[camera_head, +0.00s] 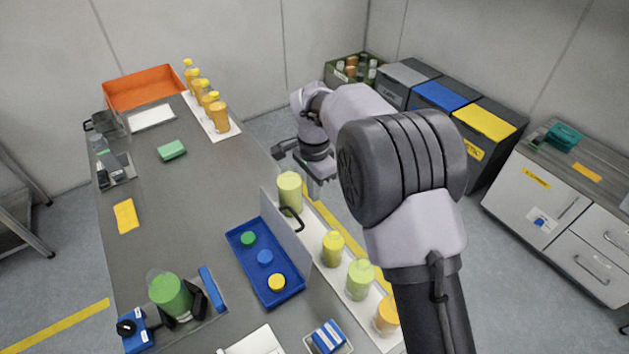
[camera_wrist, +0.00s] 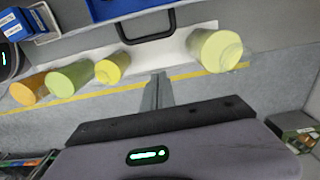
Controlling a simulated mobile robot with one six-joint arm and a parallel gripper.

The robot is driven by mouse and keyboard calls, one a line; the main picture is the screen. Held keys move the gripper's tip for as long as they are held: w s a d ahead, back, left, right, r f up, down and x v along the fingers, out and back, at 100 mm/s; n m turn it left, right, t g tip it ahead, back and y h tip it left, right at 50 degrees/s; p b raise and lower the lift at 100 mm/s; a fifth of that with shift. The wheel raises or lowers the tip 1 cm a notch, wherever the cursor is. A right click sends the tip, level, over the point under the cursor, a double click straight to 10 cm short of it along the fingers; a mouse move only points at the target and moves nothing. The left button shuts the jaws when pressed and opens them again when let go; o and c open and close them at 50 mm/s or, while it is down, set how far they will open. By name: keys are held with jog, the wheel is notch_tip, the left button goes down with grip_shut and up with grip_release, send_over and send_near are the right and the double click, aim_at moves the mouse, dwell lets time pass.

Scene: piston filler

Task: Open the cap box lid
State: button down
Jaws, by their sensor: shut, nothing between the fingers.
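The blue cap box (camera_head: 260,279) sits on the table and holds a green, a blue and a yellow cap. Its grey lid (camera_head: 285,236) stands upright along the box's right side, so the box is open. The lid's black handle (camera_head: 293,219) sticks out on the side facing away from the caps. The handle also shows at the top of the wrist view (camera_wrist: 146,34). My gripper (camera_head: 315,194) is beyond the lid, past the table's right edge, pointing down. Its fingers (camera_wrist: 157,84) are shut and empty, apart from the handle.
Yellow-green bottles (camera_head: 360,280) stand on a white strip along the table's right edge; the tallest (camera_head: 290,190) is close to the lid and my gripper. A green jar (camera_head: 170,295) stands in a holder at front left. Mid-table is mostly clear around a green sponge (camera_head: 172,150).

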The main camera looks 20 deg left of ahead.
aim_at(292, 210)
jog(key=s+a+f+b, duration=0.1)
jog(key=f, duration=0.1)
jog(key=s+a+f+b, duration=0.1)
jog(key=s+f, duration=0.1)
jog(key=shift+a, duration=0.1)
jog(key=shift+s+r, duration=0.1)
jog(key=shift+s, duration=0.05)
jog(key=shift+s+a+r+p, duration=0.2)
jog(key=shift+s+a+r, duration=0.15)
jog(key=shift+s+a, duration=0.2)
jog(key=shift+s+a+r+p, duration=0.2)
jog(key=shift+s+a+r, duration=0.1)
jog(key=shift+s+a, duration=0.15)
jog(key=shift+d, duration=0.1)
